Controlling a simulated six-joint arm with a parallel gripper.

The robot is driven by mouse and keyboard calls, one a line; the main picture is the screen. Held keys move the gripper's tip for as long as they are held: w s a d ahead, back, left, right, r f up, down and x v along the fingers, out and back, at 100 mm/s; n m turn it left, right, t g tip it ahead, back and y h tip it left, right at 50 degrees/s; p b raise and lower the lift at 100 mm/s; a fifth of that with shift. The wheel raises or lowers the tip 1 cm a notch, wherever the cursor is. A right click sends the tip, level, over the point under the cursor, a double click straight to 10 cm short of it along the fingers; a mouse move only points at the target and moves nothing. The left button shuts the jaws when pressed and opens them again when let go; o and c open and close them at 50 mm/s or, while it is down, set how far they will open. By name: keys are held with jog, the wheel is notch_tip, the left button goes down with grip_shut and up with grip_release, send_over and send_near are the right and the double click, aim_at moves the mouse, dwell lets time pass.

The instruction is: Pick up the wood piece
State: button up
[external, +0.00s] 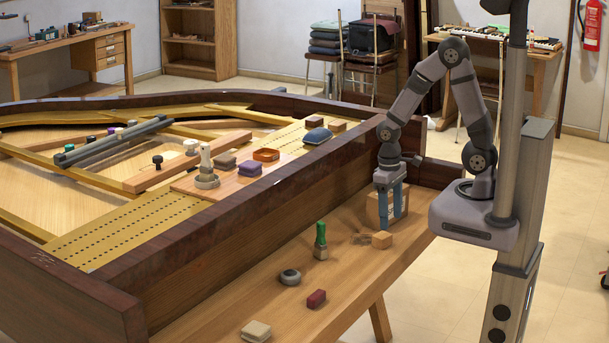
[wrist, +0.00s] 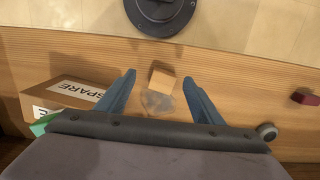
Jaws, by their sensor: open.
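The wood piece is a small light-tan block (external: 382,239) on the wooden ledge. It also shows in the wrist view (wrist: 164,81), near the gap between the two blue fingers. My gripper (external: 393,215) is open and points down above the ledge, just over the block in the external view. In the wrist view my gripper (wrist: 159,78) has nothing between its fingers that it touches, as far as I can see. A small see-through object (wrist: 158,103) lies right beside the block.
A cardboard box (wrist: 75,92) marked SPARE stands close to one finger. The piano's wooden wall (external: 250,235) rises behind.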

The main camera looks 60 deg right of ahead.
aim_at(382, 235)
jog(key=shift+w+a+r+m+t, duration=0.1)
jog(key=shift+w+r+m+t, duration=0.1)
jog(key=shift+w+m+t, duration=0.4)
jog(key=shift+w+m, duration=0.4)
jog(key=shift+m, duration=0.2)
jog(key=shift+f, duration=0.65)
jog(key=shift+a+f, duration=0.15)
jog(key=shift+f, duration=1.4)
jog(key=shift+a+f, duration=0.1)
jog(key=shift+f, duration=1.4)
jog(key=c, duration=1.1)
jog(key=shift+r, duration=0.15)
